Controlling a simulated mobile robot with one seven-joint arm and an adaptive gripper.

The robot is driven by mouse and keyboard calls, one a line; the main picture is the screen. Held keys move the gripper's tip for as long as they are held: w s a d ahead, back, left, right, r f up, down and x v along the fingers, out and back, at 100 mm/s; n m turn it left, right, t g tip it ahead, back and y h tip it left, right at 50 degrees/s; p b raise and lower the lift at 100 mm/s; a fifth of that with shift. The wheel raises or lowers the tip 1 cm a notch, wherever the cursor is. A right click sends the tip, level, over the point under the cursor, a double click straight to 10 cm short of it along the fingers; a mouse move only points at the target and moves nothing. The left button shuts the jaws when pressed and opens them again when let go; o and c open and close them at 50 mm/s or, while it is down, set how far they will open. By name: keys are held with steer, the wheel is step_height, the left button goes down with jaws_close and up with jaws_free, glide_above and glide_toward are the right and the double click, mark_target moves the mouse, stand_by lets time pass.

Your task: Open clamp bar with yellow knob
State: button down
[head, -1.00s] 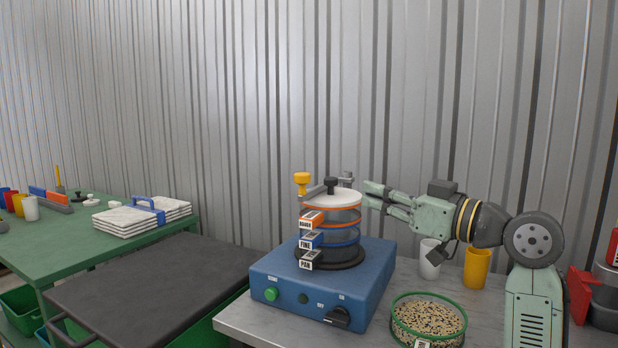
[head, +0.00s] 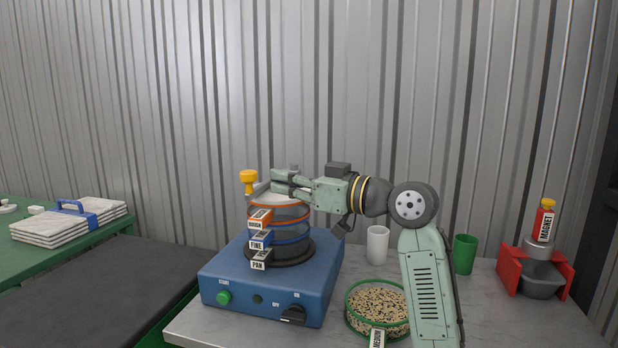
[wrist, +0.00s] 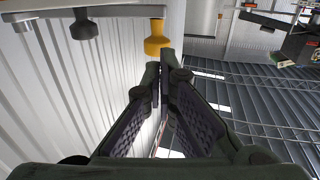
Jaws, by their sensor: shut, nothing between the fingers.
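The yellow knob (head: 249,180) stands at the left end of the grey clamp bar (head: 261,188), above the sieve stack (head: 278,228) on the blue shaker base (head: 270,277). My gripper (head: 274,183) is shut and empty. In the head view it overlaps the lid and hides much of the bar. In the wrist view the clamp bar (wrist: 110,12) crosses the top, with the yellow knob (wrist: 156,38) at its right end and a black knob (wrist: 84,26) farther left. My fingertips (wrist: 166,65) appear just below the yellow knob there; contact cannot be told.
A green-rimmed sieve of grain (head: 376,308) sits right of the base, near my arm. A white cup (head: 377,244), a green cup (head: 464,254) and a red holder (head: 535,272) with a magnet stand farther right. The metal wall is close behind.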

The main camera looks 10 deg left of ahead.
mark_target(253, 176)
steer(key=shift+p+x, duration=0.6)
steer(key=shift+x, duration=1.65)
steer(key=shift+a, duration=0.1)
